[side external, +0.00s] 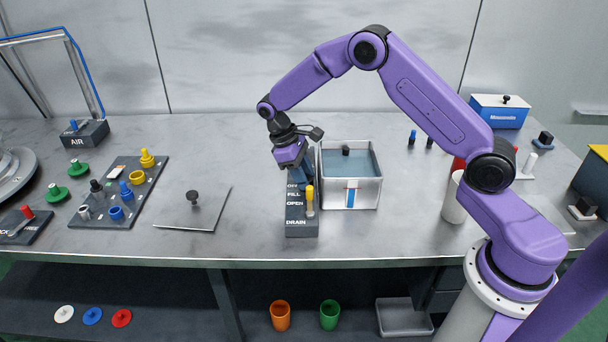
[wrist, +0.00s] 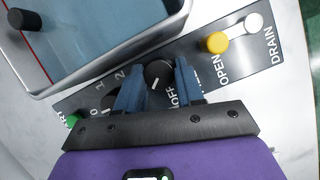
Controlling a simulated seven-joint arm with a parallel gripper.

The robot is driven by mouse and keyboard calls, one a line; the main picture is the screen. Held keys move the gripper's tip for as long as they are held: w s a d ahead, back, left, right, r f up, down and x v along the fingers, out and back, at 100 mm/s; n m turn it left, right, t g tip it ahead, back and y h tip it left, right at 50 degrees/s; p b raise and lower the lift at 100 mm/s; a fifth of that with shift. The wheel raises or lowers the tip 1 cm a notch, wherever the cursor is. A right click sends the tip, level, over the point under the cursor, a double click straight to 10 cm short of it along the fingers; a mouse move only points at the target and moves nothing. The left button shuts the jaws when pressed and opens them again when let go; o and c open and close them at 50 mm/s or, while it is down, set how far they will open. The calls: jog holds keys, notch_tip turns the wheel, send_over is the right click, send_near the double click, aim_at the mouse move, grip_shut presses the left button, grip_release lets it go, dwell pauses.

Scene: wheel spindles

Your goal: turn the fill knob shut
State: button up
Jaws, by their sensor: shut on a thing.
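The dark control panel (side external: 302,229) stands left of the water tank (side external: 366,197). The fill knob (wrist: 158,72) is round and black with a white pointer line, among the marks 1, 2 and OFF in the wrist view. My gripper (wrist: 160,78) is shut on this knob, with one blue finger on each side. In the side view my gripper (side external: 303,180) reaches down onto the panel and hides the knob. I cannot tell exactly which mark the pointer faces. The tank holds blue-grey water, and its front has a blue gauge strip (side external: 351,199) with a red line near the top.
A yellow drain handle (side external: 310,194) stands on the panel close to my gripper; it shows in the wrist view (wrist: 216,42) by OPEN and DRAIN. A green button (wrist: 73,121) sits at the panel's other end. A plate with a black knob (side external: 193,209) lies to the left.

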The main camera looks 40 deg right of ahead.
jog(key=n, duration=0.2)
jog(key=n+t+h, duration=0.1)
jog(key=n, duration=0.2)
jog(key=shift+s+a+n+t, duration=0.1)
jog(key=shift+n+t, duration=0.2)
jog(key=n+t+h, duration=0.1)
jog(key=n, duration=0.3)
jog(key=shift+t, duration=0.4)
jog(key=shift+n, duration=0.3)
jog(key=o, duration=1)
jog(key=shift+s, duration=0.1)
